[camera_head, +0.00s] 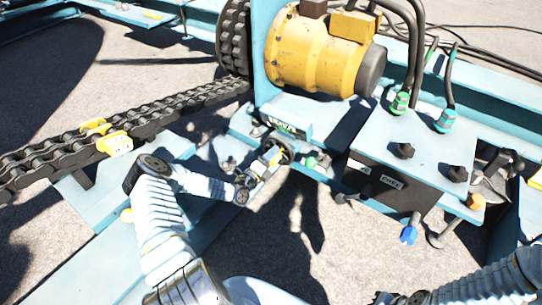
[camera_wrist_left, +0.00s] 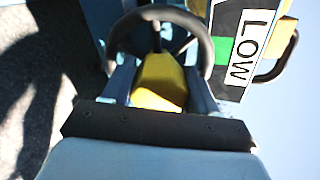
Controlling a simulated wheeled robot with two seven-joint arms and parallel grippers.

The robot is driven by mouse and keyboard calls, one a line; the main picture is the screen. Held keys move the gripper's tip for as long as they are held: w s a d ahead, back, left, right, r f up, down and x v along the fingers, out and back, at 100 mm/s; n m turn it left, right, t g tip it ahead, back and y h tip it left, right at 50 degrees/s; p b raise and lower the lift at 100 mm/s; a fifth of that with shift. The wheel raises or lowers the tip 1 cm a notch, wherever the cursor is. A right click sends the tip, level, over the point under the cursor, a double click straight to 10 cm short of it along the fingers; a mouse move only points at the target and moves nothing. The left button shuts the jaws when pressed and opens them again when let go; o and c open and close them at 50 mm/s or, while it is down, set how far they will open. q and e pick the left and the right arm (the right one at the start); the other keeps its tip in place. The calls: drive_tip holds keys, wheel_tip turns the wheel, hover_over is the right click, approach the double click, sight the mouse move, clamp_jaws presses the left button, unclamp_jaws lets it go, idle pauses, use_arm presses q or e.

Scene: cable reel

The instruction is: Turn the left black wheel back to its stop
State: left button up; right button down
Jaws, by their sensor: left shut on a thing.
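The left black wheel (camera_wrist_left: 198,27) is a dark ring with spokes at the top of the left wrist view. Its lower rim is hidden by my gripper. In the head view the wheel (camera_head: 284,147) is small and partly covered, below the yellow motor. My left gripper (camera_wrist_left: 158,75) has a finger at each side of the wheel and is shut on it. A yellow piece shows between the fingers. In the head view my left gripper (camera_head: 272,158) reaches the wheel from the lower left.
A label reading LOW (camera_wrist_left: 251,48) is close right of the wheel. A yellow motor (camera_head: 315,55) stands above it. A teal-topped box (camera_head: 425,150) with black knobs stands to the right. A heavy chain (camera_head: 70,145) runs along the left. Bare ground (camera_head: 290,235) lies below.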

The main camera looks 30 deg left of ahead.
use_arm(q)
drive_tip(key=shift+a+n, duration=0.1)
drive_tip(key=shift+n, duration=1.4)
drive_tip(key=o, duration=1.5)
drive_tip(key=shift+f, duration=0.1)
drive_tip(key=s+a+p, duration=0.1)
drive_tip(key=s, duration=1.2)
drive_tip(key=shift+s, duration=0.4)
drive_tip(key=shift+d, duration=0.1)
